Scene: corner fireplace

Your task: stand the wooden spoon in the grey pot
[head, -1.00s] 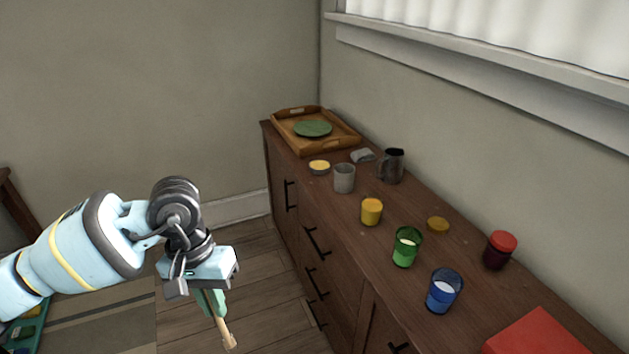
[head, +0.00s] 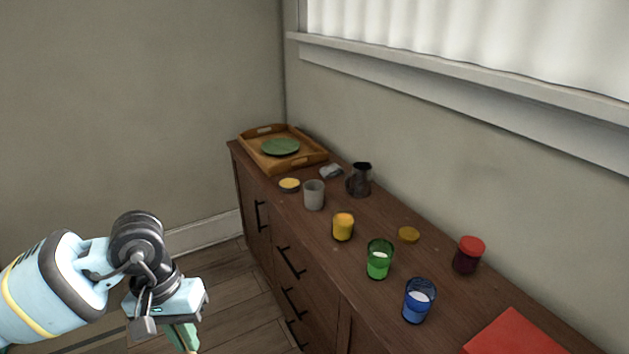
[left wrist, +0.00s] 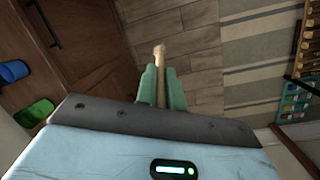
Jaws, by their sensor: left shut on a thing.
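The grey pot (head: 314,195) stands upright on the brown sideboard, toward its far end and near the front edge. My left gripper (head: 186,339) is at the lower left of the head view, over the floor in front of the sideboard and well short of the pot. In the left wrist view its green fingers (left wrist: 161,88) are shut on the wooden spoon (left wrist: 160,55), whose pale end sticks out beyond them. My right gripper is not in view.
Near the pot are a yellow-topped tin (head: 289,185), a dark jug (head: 360,179) and a yellow cup (head: 343,227). A green glass (head: 379,260), blue glass (head: 419,301), red-lidded jar (head: 468,255) and red box (head: 520,335) stand nearer. A wooden tray (head: 256,152) holds a green plate (head: 280,147).

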